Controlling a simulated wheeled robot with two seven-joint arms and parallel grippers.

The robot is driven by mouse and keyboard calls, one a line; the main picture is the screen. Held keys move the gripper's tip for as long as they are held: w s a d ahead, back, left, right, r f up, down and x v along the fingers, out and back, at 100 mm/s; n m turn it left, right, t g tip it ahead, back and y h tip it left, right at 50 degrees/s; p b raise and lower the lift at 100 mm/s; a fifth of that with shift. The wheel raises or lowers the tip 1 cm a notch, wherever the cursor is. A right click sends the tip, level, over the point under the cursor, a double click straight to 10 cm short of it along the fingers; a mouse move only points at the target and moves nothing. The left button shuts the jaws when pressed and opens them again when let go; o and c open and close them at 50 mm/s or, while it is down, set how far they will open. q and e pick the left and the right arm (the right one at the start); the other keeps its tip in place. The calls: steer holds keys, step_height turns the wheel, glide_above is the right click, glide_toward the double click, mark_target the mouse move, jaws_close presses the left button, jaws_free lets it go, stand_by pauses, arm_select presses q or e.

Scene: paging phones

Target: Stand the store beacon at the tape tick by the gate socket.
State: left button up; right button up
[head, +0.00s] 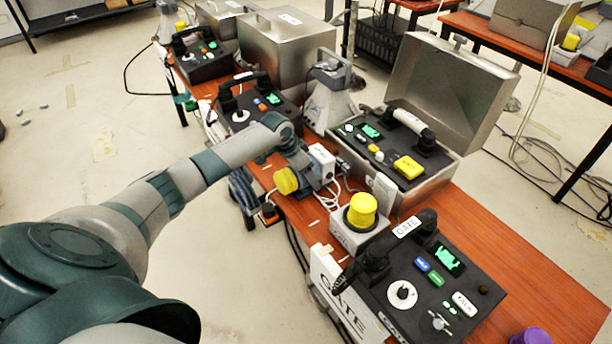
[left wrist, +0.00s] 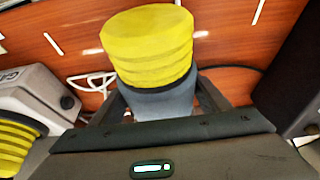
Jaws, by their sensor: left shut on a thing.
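My left gripper (head: 303,166) is over the near side of the orange table and is shut on a beacon with a yellow ribbed cap (head: 286,181). In the left wrist view the held beacon (left wrist: 150,48) has a grey base, between my fingers (left wrist: 160,102). In the head view it looks tilted, with its cap toward the near edge. Another yellow-capped beacon (head: 362,208) stands at a grey box (head: 345,236) beside the phone labelled GATE (head: 385,290). In the left wrist view the box (left wrist: 35,98) is at the left. Pale tape strips (left wrist: 53,44) lie on the table. My right gripper is out of view.
An open metal case (head: 440,190) with a phone stands behind the held beacon. White cables (head: 338,190) and a white plug block (head: 321,158) are close to my gripper. Another phone (head: 258,105) is farther back. A purple cap (head: 530,336) is at the lower right.

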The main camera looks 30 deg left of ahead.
arm_select(q)
steer(key=shift+r, duration=0.1)
steer(key=o, duration=2.1)
steer(key=shift+c, duration=0.2)
steer(key=shift+s, duration=0.1)
steer(key=shift+s+a+r, duration=0.15)
steer(key=shift+s+r, duration=0.05)
steer(key=shift+r, duration=0.4)
steer(key=b+v, duration=0.1)
steer(key=v, duration=0.9)
steer(key=shift+r, duration=0.25)
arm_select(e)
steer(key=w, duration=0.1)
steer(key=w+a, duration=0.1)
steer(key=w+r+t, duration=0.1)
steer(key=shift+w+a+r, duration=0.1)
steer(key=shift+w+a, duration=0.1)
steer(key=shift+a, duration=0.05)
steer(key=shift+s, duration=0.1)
